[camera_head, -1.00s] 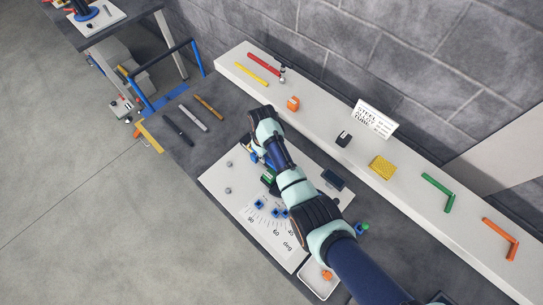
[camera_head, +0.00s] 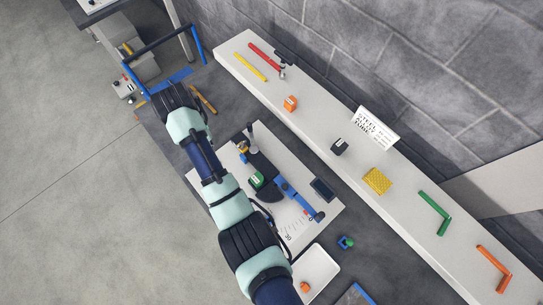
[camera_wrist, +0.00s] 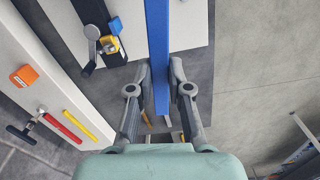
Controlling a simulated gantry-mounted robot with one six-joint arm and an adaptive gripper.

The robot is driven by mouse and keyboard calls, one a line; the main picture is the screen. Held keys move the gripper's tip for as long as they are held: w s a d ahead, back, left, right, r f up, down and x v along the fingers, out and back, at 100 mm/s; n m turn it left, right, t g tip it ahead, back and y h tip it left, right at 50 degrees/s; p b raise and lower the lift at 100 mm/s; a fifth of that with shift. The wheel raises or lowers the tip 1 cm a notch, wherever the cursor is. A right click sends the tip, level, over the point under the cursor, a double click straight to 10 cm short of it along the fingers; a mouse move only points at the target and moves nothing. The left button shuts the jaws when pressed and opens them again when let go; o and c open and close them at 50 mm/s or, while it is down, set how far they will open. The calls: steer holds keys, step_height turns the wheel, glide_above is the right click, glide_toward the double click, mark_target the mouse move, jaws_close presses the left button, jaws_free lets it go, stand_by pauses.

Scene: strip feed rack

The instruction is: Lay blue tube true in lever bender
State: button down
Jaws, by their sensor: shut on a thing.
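The blue tube (camera_wrist: 158,45) shows in the wrist view as a straight bar running from the top edge down between my fingers. My gripper (camera_wrist: 160,75) is shut on it near its lower end; its far end is out of frame. In the head view my wrist hides the fingertips and the held tube. The lever bender (camera_head: 268,172) stands on a white board (camera_head: 325,215), with a blue lever, a green block and a dark curved part. Its crank and yellow part (camera_wrist: 108,45) show left of the tube in the wrist view, apart from it.
A brown-orange tube (camera_head: 203,99) lies beside my wrist. A white tray (camera_head: 318,268) stands near the board's lower end.

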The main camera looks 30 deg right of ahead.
steer(key=shift+a, duration=0.1)
stand_by(0.3)
steer(key=shift+r+n+p, duration=0.1)
steer(key=shift+n+p, duration=0.4)
steer(key=shift+p, duration=0.2)
steer(key=shift+n+p, duration=0.35)
steer(key=shift+n, duration=0.25)
steer(key=s+d+p, duration=0.4)
steer(key=d+p, duration=0.3)
steer(key=d, duration=0.6)
stand_by(2.1)
step_height(320, 180, down, 7)
steer(key=b, duration=0.4)
steer(key=shift+s+r, duration=0.15)
steer(key=shift+r, duration=0.05)
stand_by(2.0)
